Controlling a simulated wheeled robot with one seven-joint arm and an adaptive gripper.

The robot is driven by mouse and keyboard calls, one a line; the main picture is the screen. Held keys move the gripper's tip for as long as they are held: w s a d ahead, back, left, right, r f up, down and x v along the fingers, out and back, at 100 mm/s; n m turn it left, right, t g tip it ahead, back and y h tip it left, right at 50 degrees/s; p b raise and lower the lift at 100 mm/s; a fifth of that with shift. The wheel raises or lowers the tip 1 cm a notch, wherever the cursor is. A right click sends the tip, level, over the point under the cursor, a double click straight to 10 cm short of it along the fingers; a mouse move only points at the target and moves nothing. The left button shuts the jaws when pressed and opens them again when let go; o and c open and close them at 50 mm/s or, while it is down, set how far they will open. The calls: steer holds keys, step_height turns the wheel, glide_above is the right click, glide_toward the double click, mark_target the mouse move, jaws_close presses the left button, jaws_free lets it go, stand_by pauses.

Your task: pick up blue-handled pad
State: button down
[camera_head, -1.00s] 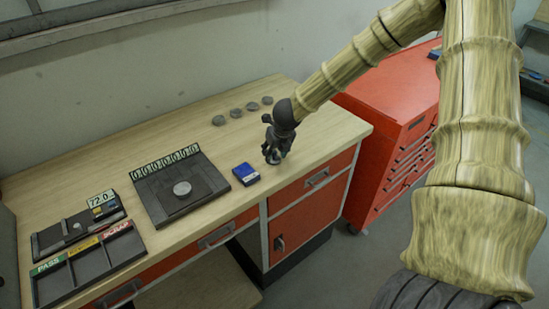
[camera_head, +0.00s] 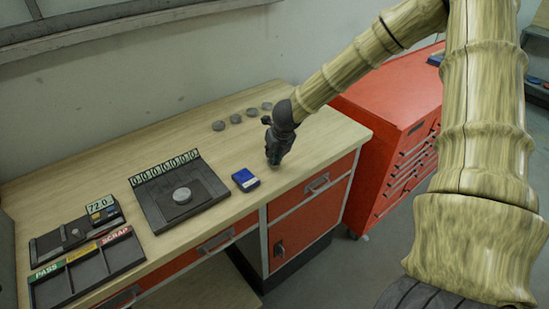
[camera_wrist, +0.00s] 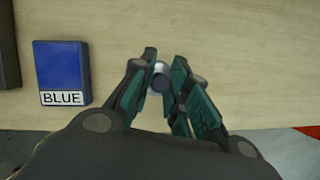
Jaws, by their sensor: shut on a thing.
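My gripper (camera_head: 273,163) is low over the bench top, just right of a small blue box (camera_head: 245,180). In the wrist view my gripper (camera_wrist: 164,76) has its dark teal fingers closed on a small grey, round-topped piece (camera_wrist: 160,68), mostly hidden between them. I take this piece for the pad, but no blue handle shows on it. The blue box also shows in the wrist view (camera_wrist: 61,65), with a white label reading BLUE, to the left of the fingers and apart from them. I cannot tell whether the held piece touches the bench.
The wooden bench (camera_head: 215,245) has a dark plate with a grey disc (camera_head: 182,195) and a PASS/SCRAP tray (camera_head: 88,268) at left. Several grey discs (camera_head: 236,118) lie behind my gripper. A red drawer cabinet (camera_head: 395,110) stands right of the bench.

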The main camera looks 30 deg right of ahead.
step_height(320, 180, up, 17)
steer(key=b, duration=0.2)
steer(key=shift+f, duration=0.15)
stand_by(0.3)
steer(key=c, duration=2)
jaws_free()
steer(key=shift+c, duration=0.2)
jaws_close()
steer(key=shift+w+a+f+b, duration=0.1)
steer(key=shift+a+f+b, duration=0.45)
steer(key=shift+a+f, duration=1.75)
steer(key=shift+s+a+f+b, duration=0.1)
steer(key=shift+a+f+b, duration=0.4)
steer(key=shift+a+f, duration=1.75)
steer(key=shift+w+a+f+b, duration=0.1)
steer(key=shift+a+f+b, duration=0.45)
steer(key=shift+a+f, duration=1.7)
steer(key=shift+d+f+b, duration=0.25)
steer(key=shift+d+f, duration=0.1)
steer(key=shift+f, duration=0.25)
steer(key=shift+d+f+b, duration=0.25)
steer(key=shift+d+f, duration=0.1)
steer(key=shift+f, duration=0.25)
